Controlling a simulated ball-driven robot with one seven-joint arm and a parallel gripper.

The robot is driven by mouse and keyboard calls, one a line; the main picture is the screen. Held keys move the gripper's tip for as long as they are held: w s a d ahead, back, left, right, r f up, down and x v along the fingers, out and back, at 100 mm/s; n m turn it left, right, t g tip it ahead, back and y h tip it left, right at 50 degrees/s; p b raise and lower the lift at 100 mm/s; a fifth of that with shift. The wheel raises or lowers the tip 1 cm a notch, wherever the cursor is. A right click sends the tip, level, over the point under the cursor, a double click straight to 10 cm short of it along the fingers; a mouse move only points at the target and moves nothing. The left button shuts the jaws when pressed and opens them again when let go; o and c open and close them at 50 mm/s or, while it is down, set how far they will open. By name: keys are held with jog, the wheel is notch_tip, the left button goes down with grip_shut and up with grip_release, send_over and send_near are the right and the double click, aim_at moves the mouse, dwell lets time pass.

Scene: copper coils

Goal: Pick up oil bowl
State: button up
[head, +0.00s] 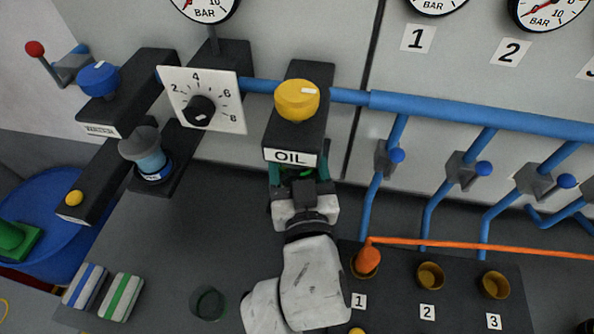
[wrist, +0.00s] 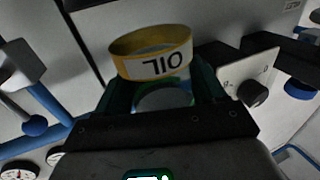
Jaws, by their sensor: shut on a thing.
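The oil bowl (wrist: 150,58) shows in the wrist view as a yellow band with a white OIL label, which reads upside down there. My gripper (wrist: 165,90) is shut on it, with a dark green finger on each side. In the head view my gripper (head: 302,178) is just below the front of the oil dispenser (head: 297,125), a black box with a yellow knob and an OIL label. The bowl is hidden there by my gripper and the dispenser.
A dial panel (head: 203,100) and a second dispenser with a blue knob (head: 98,79) are on the left, with a blue cup (head: 150,158) below. Blue pipes (head: 480,115) and valves run along the right wall. Striped blocks (head: 120,297) lie at lower left.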

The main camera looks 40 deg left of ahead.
jog(key=b+v, duration=0.3)
jog(key=v, duration=1.5)
jog(key=shift+f, duration=0.2)
